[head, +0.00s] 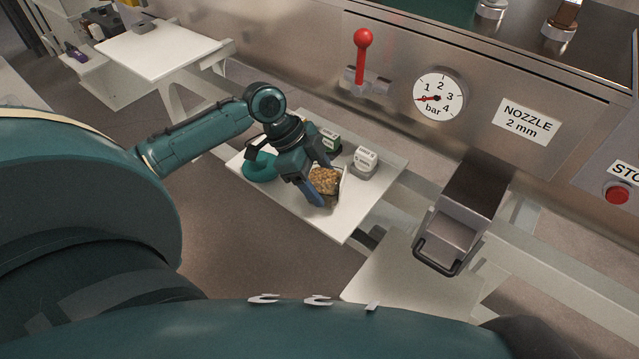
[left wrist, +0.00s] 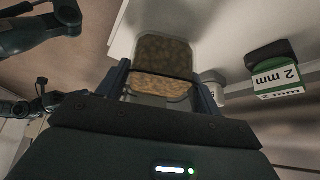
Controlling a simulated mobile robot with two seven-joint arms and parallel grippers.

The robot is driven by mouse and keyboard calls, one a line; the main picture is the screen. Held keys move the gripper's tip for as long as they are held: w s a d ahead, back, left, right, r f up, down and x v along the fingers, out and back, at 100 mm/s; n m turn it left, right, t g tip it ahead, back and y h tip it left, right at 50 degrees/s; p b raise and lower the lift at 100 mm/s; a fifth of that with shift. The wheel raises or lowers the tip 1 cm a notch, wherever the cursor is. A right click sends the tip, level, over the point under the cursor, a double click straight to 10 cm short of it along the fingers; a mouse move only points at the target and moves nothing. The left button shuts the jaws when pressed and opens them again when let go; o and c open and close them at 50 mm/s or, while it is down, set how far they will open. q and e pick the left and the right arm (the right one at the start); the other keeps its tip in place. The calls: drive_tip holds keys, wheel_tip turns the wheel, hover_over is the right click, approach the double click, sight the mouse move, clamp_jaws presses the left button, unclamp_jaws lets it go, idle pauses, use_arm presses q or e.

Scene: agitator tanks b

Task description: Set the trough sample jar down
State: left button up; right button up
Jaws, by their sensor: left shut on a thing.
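The trough sample jar (head: 325,180) is a clear jar filled with brown granules. My left gripper (head: 319,180) is shut on it, one blue finger on each side. The jar is over the white shelf (head: 345,228); I cannot tell whether its base touches the shelf. The jar (left wrist: 162,66) also shows between the fingers in the left wrist view, with the pale shelf surface behind it. My right gripper is not in view.
The shelf also bears a teal round piece (head: 260,166), a green-labelled block (head: 329,139) and a white-labelled block (head: 364,161). A metal trough (head: 455,238) with a black handle juts out at right. A gauge (head: 438,97) and red lever (head: 362,55) sit on the panel behind.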

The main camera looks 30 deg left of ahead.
use_arm(q)
drive_tip(key=shift+f, duration=0.8)
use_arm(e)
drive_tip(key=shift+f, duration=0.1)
use_arm(q)
drive_tip(key=shift+f, duration=0.15)
drive_tip(key=o, duration=1.2)
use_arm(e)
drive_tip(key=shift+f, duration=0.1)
use_arm(q)
drive_tip(key=v, duration=0.7)
drive_tip(key=shift+s+r, duration=0.1)
drive_tip(key=shift+r, duration=0.3)
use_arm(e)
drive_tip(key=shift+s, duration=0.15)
